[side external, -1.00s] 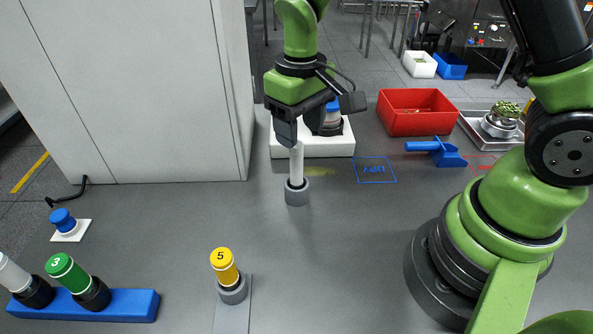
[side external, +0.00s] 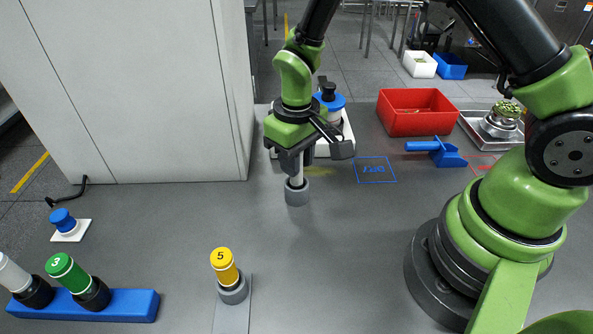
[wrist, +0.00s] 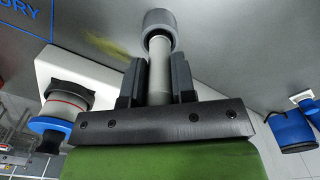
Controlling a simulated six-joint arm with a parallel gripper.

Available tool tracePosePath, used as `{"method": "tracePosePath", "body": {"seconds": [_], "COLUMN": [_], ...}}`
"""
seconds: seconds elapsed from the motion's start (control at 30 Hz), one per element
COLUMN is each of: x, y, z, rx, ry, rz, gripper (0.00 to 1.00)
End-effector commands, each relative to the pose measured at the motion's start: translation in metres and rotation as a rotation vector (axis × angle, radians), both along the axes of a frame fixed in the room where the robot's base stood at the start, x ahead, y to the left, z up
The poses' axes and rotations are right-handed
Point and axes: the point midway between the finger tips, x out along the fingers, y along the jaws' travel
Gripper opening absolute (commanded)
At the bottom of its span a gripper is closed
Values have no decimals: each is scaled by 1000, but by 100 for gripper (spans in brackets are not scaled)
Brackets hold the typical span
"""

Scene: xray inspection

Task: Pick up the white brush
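The white brush (side external: 296,181) stands upright in a round grey holder (side external: 297,195) on the grey table, with only its pale rod-like handle showing. My gripper (side external: 293,172) points down over the holder, with its fingers around the handle's upper part. In the wrist view, the handle (wrist: 160,70) lies between the two dark fingers (wrist: 159,80), one close on each side. I cannot tell whether the fingers press on it. The lower end of the brush is hidden inside the holder (wrist: 159,27).
A white block (side external: 348,134) with a blue-and-black capped container stands just behind my gripper. A red bin (side external: 414,112) and a blue scoop (side external: 440,152) lie to the right. A yellow piece marked 5 (side external: 223,262) stands in front. A tall pale cabinet (side external: 130,100) is left.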

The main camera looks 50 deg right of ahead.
Motion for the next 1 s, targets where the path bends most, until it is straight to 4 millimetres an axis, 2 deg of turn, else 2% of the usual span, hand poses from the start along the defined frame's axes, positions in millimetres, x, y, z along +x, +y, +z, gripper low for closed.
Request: {"method": "tracePosePath", "body": {"seconds": [0.03, 0.07, 0.37, 0.47, 0.8, 0.9, 1.0], "x": [0, 0, 0, 1, 1, 9, 26], "y": [0, 0, 0, 0, 0, -6, -20], "z": [0, 0, 4, 17, 84, 91, 86], "rx": [0, 0, 0, 1, 0, 0, -1], "ry": [0, 0, -1, -5, -6, -3, 0], "rz": [0, 0, 0, 0, -2, -48, -160], "gripper": [4, 0, 0, 0, 0, 0, 0]}}
